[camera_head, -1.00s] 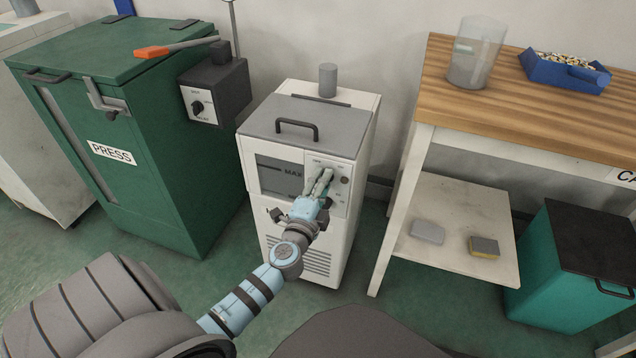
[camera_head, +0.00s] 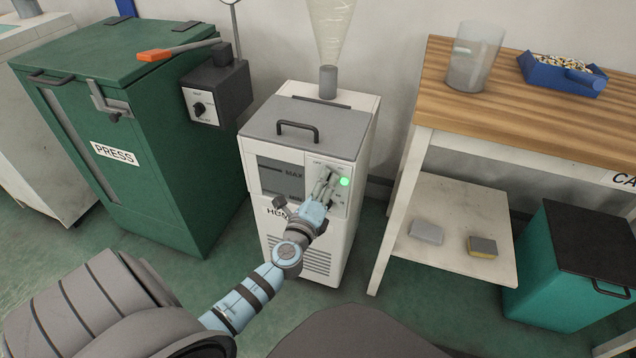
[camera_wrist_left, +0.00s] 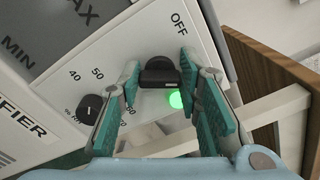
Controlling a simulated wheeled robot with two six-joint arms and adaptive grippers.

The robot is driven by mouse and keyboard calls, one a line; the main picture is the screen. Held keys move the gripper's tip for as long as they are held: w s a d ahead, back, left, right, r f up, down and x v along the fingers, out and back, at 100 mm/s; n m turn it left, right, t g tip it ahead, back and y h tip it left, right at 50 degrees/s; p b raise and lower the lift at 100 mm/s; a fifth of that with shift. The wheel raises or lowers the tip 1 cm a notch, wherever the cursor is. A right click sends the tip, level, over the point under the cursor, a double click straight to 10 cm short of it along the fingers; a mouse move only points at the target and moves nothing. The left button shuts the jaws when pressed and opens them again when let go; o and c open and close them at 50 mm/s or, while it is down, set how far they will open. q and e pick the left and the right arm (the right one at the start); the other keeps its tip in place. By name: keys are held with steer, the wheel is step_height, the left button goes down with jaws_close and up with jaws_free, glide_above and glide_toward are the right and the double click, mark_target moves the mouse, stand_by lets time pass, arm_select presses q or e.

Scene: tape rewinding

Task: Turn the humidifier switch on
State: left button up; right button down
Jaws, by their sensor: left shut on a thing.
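The white humidifier (camera_head: 300,180) stands on the floor with a grey lid, and a pale mist plume (camera_head: 331,30) rises from its top pipe. Its black switch knob (camera_wrist_left: 159,72) shows in the left wrist view below the OFF mark. A green light (camera_head: 344,182) glows beside the switch; it also shows in the left wrist view (camera_wrist_left: 176,100). My left gripper (camera_head: 329,176) is at the switch panel, its teal-padded fingers (camera_wrist_left: 160,82) on both sides of the knob and shut on it. My right gripper is not in view.
A second dial (camera_wrist_left: 89,108) with numbers sits on the same panel. The green press cabinet (camera_head: 150,170) stands left. A wooden-topped table (camera_head: 540,100) stands right, holding a clear cup (camera_head: 474,55) and a blue tray (camera_head: 562,85). A teal bin (camera_head: 560,285) is at far right.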

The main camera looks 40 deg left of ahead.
arm_select(q)
steer(key=shift+r, duration=0.15)
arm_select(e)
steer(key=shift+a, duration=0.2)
arm_select(q)
steer(key=o, duration=1.1)
steer(key=shift+a, duration=0.1)
steer(key=shift+o, duration=0.2)
steer(key=shift+f, duration=0.25)
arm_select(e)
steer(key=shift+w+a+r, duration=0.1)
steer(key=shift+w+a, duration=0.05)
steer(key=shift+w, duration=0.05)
arm_select(q)
steer(key=shift+w+a+f, duration=0.1)
steer(key=v, duration=1.2)
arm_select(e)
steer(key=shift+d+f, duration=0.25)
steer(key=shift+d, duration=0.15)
arm_select(q)
steer(key=shift+a, duration=0.15)
